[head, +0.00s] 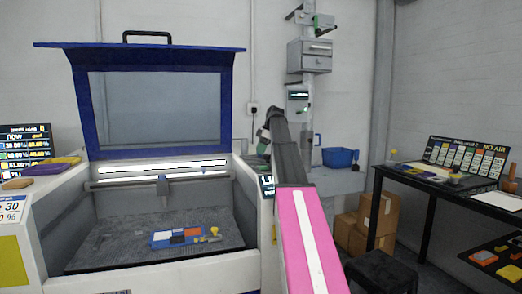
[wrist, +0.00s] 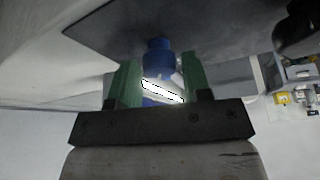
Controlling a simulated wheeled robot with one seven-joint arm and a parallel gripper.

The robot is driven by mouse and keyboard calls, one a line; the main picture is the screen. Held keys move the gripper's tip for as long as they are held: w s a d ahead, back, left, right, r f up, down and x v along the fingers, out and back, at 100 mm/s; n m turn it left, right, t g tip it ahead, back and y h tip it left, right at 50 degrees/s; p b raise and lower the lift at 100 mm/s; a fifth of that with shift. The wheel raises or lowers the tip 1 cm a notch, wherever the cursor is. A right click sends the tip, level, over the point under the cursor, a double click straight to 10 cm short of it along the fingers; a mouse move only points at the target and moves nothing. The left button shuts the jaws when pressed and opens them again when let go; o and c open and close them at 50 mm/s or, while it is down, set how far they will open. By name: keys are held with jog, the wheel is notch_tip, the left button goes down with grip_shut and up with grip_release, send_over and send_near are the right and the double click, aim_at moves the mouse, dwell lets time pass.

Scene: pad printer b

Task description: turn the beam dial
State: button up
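The machine (head: 155,262) stands at the left with its blue-framed lid (head: 88,115) raised. A rail (head: 125,183) crosses its inside and carries a small blue-grey head (head: 162,185). My gripper (head: 262,140) is by the machine's right rear corner, partly hidden by my arm. In the wrist view my gripper (wrist: 160,80) has its two green fingers spread apart. A stepped blue knob-like part (wrist: 158,58) shows between them, with a bright white strip below it. I cannot tell whether this part is the beam dial or whether the fingers touch it.
A small tray (head: 160,241) of coloured pieces lies on the machine bed. A blue bin (head: 340,158) sits behind my arm. Cardboard boxes (head: 378,212), a dark stool (head: 381,268) and a black table (head: 430,186) stand at the right.

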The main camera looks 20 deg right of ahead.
jog(key=c, duration=0.5)
jog(key=shift+s+m, duration=0.1)
jog(key=shift+m, duration=0.3)
jog(key=m+t, duration=0.1)
jog(key=m, duration=0.1)
jog(key=shift+s+m+h, duration=0.1)
jog(key=shift+m+h, duration=0.2)
jog(key=shift+a+m+t+h, duration=0.1)
jog(key=shift+m+t+h, duration=0.25)
jog(key=shift+m, duration=0.75)
jog(key=shift+a+m+t+h, duration=0.15)
jog(key=shift+m+t, duration=0.3)
jog(key=shift+m, duration=0.65)
jog(key=shift+d, duration=0.15)
jog(key=o, duration=0.9)
